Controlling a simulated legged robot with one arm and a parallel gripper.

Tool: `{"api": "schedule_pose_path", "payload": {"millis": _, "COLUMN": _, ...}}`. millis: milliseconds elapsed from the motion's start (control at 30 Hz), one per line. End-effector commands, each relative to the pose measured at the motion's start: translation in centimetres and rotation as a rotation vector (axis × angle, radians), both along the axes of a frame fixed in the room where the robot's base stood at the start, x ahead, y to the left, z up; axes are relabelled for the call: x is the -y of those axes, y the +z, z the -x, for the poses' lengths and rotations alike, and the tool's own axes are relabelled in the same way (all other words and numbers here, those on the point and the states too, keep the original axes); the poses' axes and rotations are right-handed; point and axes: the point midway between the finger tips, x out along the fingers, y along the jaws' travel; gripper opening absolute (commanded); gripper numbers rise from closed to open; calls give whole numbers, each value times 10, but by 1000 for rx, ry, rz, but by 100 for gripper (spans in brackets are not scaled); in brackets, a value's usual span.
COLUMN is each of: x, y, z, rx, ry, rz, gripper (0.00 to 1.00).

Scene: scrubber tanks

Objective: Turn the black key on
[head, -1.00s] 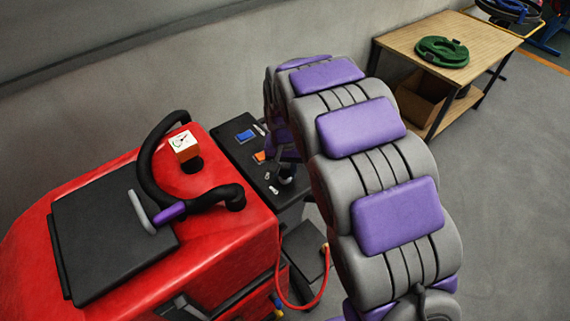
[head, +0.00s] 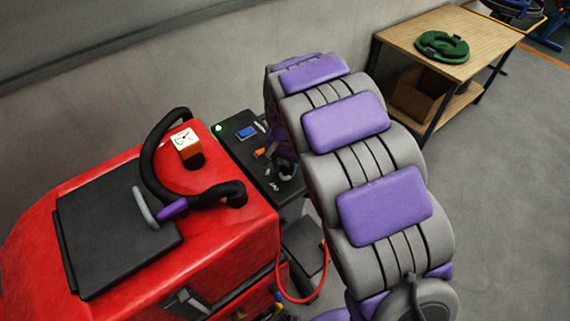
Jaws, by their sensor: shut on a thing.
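The dark control panel (head: 243,153) sits at the back right of the red scrubber (head: 235,232). A green light (head: 218,128) glows at its far left corner. The panel also carries a blue display (head: 246,132), an orange part (head: 260,152) and small pale parts near its front edge. My gripper (head: 286,171) is at the panel's right side, partly hidden by my arm. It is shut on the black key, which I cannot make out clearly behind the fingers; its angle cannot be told.
A black curved hose (head: 152,150) arches over the scrubber beside an orange-and-white block (head: 186,143) and a black lid (head: 110,235). A red cable (head: 300,299) hangs at the side.

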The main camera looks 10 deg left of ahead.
Motion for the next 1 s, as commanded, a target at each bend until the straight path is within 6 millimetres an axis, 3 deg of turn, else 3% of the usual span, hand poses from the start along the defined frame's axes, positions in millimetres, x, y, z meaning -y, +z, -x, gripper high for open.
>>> {"api": "schedule_pose_path", "payload": {"millis": 67, "x": -1, "y": 1, "z": -2, "rx": 7, "ry": -1, "rz": -4, "gripper": 8}}
{"api": "schedule_pose_path", "payload": {"millis": 100, "x": -1, "y": 1, "z": -2, "rx": 7, "ry": 0, "rz": -3, "gripper": 39}}
{"api": "schedule_pose_path", "payload": {"millis": 367, "x": 0, "y": 1, "z": 0, "rx": 3, "ry": 0, "rz": -1, "gripper": 64}}
{"api": "schedule_pose_path", "payload": {"millis": 733, "x": 1, "y": 10, "z": 0, "rx": 5, "ry": 0, "rz": -3, "gripper": 64}}
{"api": "schedule_pose_path", "payload": {"millis": 1000, "x": 1, "y": 62, "z": 0, "rx": 6, "ry": -1, "rz": -3, "gripper": 64}}
